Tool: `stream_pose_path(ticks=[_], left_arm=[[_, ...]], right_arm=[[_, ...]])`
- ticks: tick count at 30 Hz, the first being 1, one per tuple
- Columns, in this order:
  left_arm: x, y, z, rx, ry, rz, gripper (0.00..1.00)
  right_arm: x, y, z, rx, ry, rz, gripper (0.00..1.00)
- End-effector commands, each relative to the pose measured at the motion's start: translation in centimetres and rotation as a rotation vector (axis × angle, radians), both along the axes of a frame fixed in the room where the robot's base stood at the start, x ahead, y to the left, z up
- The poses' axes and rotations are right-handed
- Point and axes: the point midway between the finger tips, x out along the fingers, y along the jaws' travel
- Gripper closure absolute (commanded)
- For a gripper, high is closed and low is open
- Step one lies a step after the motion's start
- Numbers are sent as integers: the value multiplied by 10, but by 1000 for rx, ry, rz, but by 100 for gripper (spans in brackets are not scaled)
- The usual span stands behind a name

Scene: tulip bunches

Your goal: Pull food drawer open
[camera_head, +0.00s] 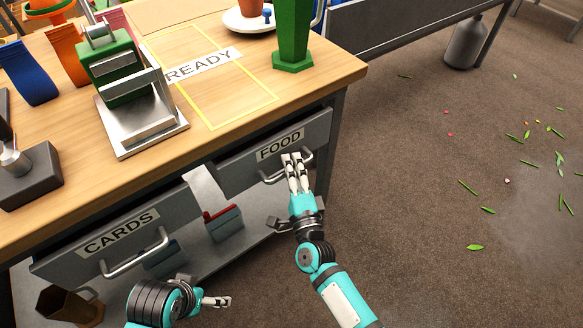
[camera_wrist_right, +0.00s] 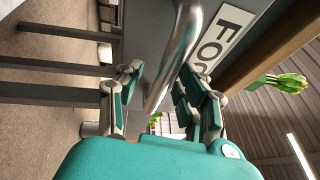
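The food drawer (camera_head: 236,170) is a grey drawer front with a FOOD label, under the right part of the wooden table top. Its label also shows in the wrist view (camera_wrist_right: 222,38). My right gripper (camera_head: 295,160) is at its metal bar handle (camera_head: 308,158). In the right wrist view, the handle (camera_wrist_right: 178,55) runs between the parted fingers (camera_wrist_right: 160,90), with a gap on the left finger's side. Firm contact is not visible. My left gripper (camera_head: 222,301) is low at the bottom, apart from the drawers, seen side-on; its opening is unclear.
The cards drawer (camera_head: 75,262) with its own handle (camera_head: 135,256) is left of the food drawer. A green vase (camera_head: 292,38) stands near the table's right edge. A brown mug (camera_head: 66,305) stands low at left. The floor (camera_head: 410,220) at right is open, with scattered green clippings.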

Motion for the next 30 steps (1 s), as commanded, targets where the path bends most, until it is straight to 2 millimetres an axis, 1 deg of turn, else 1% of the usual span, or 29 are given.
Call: stream_pose_path(ticks=[5,12,14,30], left_arm=[[0,0,0,0,0,0,0],[-1,1,-1,2,4,-1,0],[-2,1,-2,2,6,0,0],[-2,1,-3,4,7,-2,0]], right_arm=[[0,0,0,0,0,0,62],[0,0,0,0,0,0,93],[0,0,0,0,0,0,100],[-3,-1,-1,0,4,1,100]])
